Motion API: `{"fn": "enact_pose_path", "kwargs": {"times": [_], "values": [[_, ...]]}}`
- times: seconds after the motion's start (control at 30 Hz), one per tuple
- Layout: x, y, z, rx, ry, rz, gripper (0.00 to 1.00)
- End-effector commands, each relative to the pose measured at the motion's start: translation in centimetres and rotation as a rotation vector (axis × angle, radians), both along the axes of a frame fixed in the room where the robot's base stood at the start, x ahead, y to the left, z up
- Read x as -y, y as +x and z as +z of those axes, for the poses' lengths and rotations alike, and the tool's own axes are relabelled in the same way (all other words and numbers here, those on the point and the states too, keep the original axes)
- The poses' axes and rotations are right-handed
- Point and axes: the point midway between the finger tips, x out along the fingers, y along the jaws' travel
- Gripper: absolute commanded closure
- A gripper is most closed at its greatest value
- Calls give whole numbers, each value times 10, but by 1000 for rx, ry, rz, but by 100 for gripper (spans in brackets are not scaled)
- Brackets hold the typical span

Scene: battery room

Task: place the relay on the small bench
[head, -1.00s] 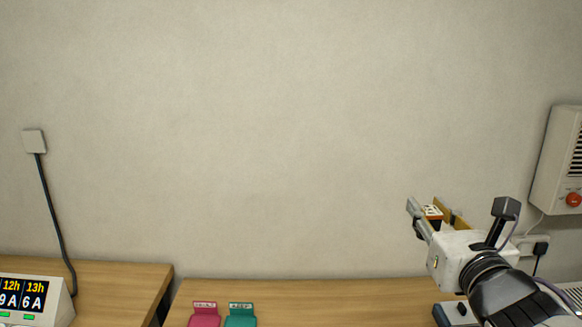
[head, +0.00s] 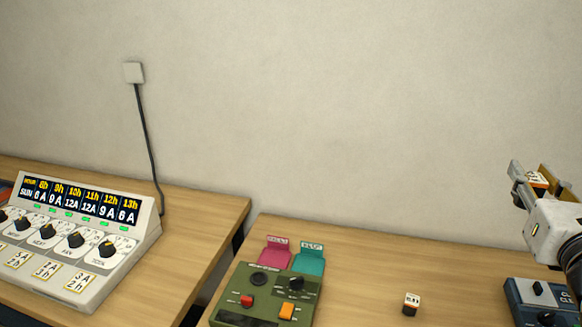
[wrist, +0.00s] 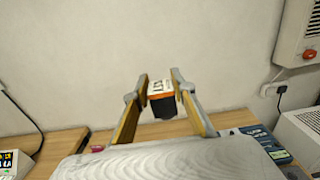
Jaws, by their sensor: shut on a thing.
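My gripper (head: 530,178) is at the right of the head view, raised in front of the wall. It is shut on a small block, the relay (head: 538,181), with a white labelled top, an orange band and a dark body. In the wrist view the relay (wrist: 161,93) sits between the two finger pads, clear of any surface. Two wooden benches show: the left bench (head: 205,215) and the right bench (head: 375,265), with a gap between them. I cannot tell which is the small bench.
A console with dials (head: 75,245) fills much of the left bench. The right bench holds a green control box (head: 265,300), pink (head: 276,253) and teal (head: 309,260) holders, a small labelled block (head: 411,304) and a blue device (head: 540,300). Bare wood lies between them.

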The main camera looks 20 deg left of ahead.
Motion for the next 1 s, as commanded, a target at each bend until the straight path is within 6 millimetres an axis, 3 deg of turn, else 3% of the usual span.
{"fn": "enact_pose_path", "kwargs": {"times": [0.17,0.37,0.6,1.0], "values": [[-8,1,0,0,0,17,100],[-31,10,-13,-3,2,69,100],[-80,30,-41,-5,2,173,100],[-176,66,-70,-2,-1,366,100]]}}
